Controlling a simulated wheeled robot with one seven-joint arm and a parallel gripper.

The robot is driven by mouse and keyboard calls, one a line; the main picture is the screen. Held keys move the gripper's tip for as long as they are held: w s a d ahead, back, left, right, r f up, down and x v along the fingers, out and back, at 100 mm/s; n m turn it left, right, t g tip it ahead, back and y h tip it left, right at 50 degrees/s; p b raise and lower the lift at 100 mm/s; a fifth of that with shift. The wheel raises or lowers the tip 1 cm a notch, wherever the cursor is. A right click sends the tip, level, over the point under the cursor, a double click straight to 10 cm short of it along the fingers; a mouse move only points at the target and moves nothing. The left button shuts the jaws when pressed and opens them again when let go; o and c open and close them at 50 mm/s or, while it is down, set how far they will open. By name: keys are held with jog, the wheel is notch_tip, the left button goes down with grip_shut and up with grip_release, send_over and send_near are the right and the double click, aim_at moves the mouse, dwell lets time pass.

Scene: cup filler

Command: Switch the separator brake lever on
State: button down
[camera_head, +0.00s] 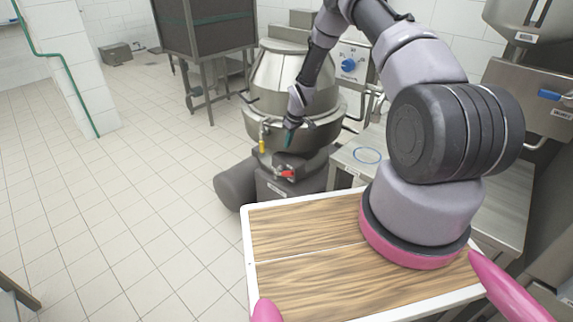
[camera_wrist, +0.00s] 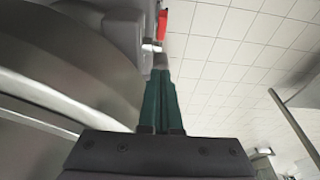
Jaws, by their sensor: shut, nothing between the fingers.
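The separator (camera_head: 295,85) is a large rounded metal machine on a dark grey base, at the back middle of the head view. A red lever (camera_head: 286,173) sits low on its front, and a yellow lever (camera_head: 262,146) hangs at its left side. I cannot tell which one is the brake lever. My gripper (camera_head: 288,142) is shut and empty, pointing down at the separator's front, above the red lever in the picture. In the wrist view, its green fingers (camera_wrist: 161,82) are together. A red handle (camera_wrist: 162,24) shows just beyond their tips; I cannot tell whether they touch.
A steel table (camera_head: 345,160) stands right of the separator, with a blue-rimmed round item (camera_head: 367,155) on it. A dark tank on legs (camera_head: 205,30) stands at the back left. The tiled floor (camera_head: 130,200) at left is clear.

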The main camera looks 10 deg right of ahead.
jog(key=shift+f, duration=0.1)
send_over(286, 172)
jog(key=w, duration=0.1)
jog(key=x, duration=0.3)
jog(key=s+x, duration=0.1)
jog(key=x, duration=0.2)
jog(key=d+x, duration=0.1)
jog(key=x, duration=0.2)
jog(key=shift+s+a+f, duration=0.1)
jog(key=shift+s+f, duration=0.2)
jog(key=shift+f, duration=0.35)
jog(key=shift+s+d+f, duration=0.2)
jog(key=shift+s+f, duration=0.05)
jog(key=shift+f, duration=0.25)
jog(key=shift+s+d+f, duration=0.2)
jog(key=shift+s+f, duration=0.1)
jog(key=shift+f, duration=0.15)
jog(key=shift+s+d+f, duration=0.15)
jog(key=shift+s+f, duration=0.1)
jog(key=shift+f, duration=0.2)
jog(key=shift+s+d, duration=0.1)
